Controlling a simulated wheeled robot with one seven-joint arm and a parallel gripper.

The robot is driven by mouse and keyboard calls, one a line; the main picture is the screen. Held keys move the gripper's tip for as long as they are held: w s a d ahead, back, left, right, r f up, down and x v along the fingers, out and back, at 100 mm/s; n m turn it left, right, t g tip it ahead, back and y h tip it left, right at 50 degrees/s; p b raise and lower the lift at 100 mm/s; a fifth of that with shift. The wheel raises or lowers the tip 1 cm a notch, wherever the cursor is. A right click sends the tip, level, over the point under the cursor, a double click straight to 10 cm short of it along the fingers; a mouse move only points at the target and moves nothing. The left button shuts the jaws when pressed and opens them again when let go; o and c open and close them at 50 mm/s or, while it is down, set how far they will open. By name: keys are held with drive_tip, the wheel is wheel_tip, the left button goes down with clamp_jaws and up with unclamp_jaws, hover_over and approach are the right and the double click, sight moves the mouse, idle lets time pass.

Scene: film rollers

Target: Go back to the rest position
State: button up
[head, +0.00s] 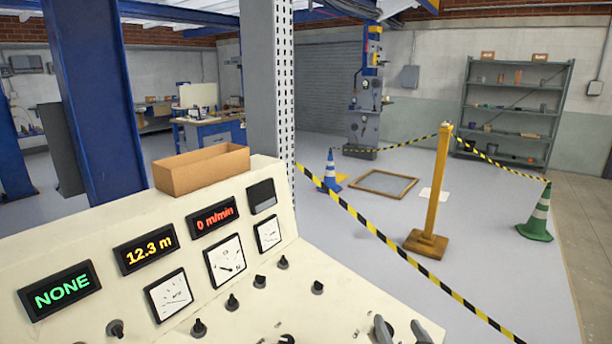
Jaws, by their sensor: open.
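The tips of my gripper (402,331) show as two grey fingers at the bottom edge, right of the middle. They stand apart with nothing visible between them, over the lower right part of the cream control console (325,290). The rest of my gripper and my arm are out of the frame. The console carries several small dark knobs, such as a knob (232,301) left of my gripper.
The console's displays read NONE (60,290), 12.3 m (146,249) and 0 m/min (213,217). An open cardboard box (203,170) sits on its top. A grey post (268,90) rises behind.

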drive_tip(key=s+n+g, duration=0.1)
drive_tip(key=s+n, duration=0.1)
drive_tip(key=s, duration=4.4)
drive_tip(key=shift+s+d+f+h, duration=0.2)
drive_tip(key=shift+d+h, duration=0.05)
drive_tip(key=shift+h, duration=0.15)
drive_tip(key=shift+f, duration=0.15)
